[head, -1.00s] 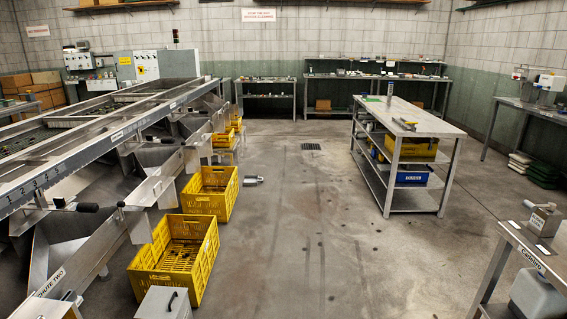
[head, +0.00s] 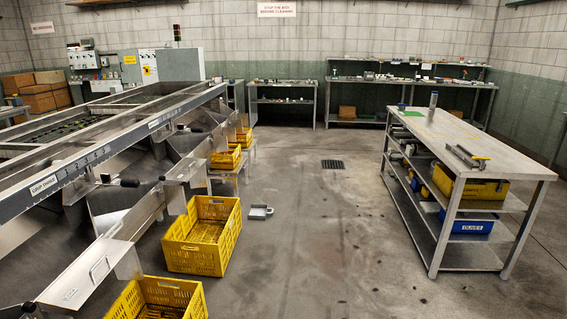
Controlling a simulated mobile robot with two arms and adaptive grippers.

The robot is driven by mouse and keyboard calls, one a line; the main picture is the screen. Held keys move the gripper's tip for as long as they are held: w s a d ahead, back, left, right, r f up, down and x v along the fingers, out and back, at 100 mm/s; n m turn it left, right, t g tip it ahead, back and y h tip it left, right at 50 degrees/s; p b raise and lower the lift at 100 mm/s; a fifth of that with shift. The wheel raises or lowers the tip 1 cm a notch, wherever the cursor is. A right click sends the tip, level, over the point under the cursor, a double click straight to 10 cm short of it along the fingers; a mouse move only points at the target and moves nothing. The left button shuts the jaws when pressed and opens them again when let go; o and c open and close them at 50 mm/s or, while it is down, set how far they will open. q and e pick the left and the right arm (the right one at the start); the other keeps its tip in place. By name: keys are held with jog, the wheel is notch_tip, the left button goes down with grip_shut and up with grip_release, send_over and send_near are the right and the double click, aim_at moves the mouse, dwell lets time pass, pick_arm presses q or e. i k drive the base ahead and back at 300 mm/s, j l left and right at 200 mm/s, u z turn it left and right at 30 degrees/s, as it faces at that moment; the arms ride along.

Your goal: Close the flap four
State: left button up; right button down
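The roller sizer (head: 120,135) runs along the left side. Steel chutes (head: 115,205) slope from its near side toward yellow crates. Black knobs on short levers show along the chutes, one nearer (head: 130,183) and one farther back (head: 196,130). Neither of my grippers is in view.
A yellow crate (head: 205,236) stands below the chutes, another (head: 158,300) is cut off at the bottom. A small grey metal scoop-like object (head: 260,211) lies on the floor. A steel shelf table (head: 465,150) stands right. The floor between (head: 320,240) is mostly clear.

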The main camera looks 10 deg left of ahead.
aim_at(183, 171)
jog(key=i+u, duration=0.1)
jog(key=i, duration=1)
jog(key=i+l+u, duration=0.15)
jog(key=i, duration=0.9)
